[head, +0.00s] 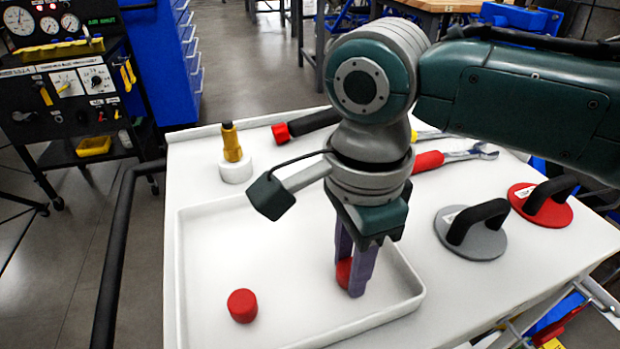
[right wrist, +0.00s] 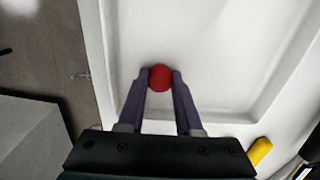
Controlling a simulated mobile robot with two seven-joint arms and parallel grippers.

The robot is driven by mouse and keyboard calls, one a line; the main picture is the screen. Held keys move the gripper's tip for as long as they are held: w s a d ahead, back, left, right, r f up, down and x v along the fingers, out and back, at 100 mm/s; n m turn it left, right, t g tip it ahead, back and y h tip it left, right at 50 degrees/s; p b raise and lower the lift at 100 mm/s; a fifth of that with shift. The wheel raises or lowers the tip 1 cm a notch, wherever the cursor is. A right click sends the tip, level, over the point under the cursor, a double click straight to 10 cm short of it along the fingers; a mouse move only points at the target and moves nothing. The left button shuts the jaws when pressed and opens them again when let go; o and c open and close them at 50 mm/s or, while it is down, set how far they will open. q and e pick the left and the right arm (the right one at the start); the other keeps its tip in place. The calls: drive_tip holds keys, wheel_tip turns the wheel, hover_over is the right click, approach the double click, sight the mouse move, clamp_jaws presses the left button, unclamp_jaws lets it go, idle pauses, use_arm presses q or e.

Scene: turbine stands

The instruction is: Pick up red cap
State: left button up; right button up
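One red cap (head: 344,272) is between the fingers of my right gripper (head: 352,275), over the right part of the white tray (head: 190,262). In the right wrist view this red cap (right wrist: 160,77) fills the gap between the fingertips (right wrist: 160,80), which touch it on both sides. I cannot tell whether it rests on the tray floor or is slightly raised. A second red cap (head: 242,306) sits in the tray, to the left of the gripper. My left gripper is not in view.
Behind the tray are a yellow fitting on a white ring (head: 235,170), a red-and-black tool (head: 305,125) and a red-handled wrench (head: 455,156). Grey (head: 470,240) and red (head: 540,205) discs with black handles stand right. The tray's left part is mostly clear.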

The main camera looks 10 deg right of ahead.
clamp_jaws()
idle(0.8)
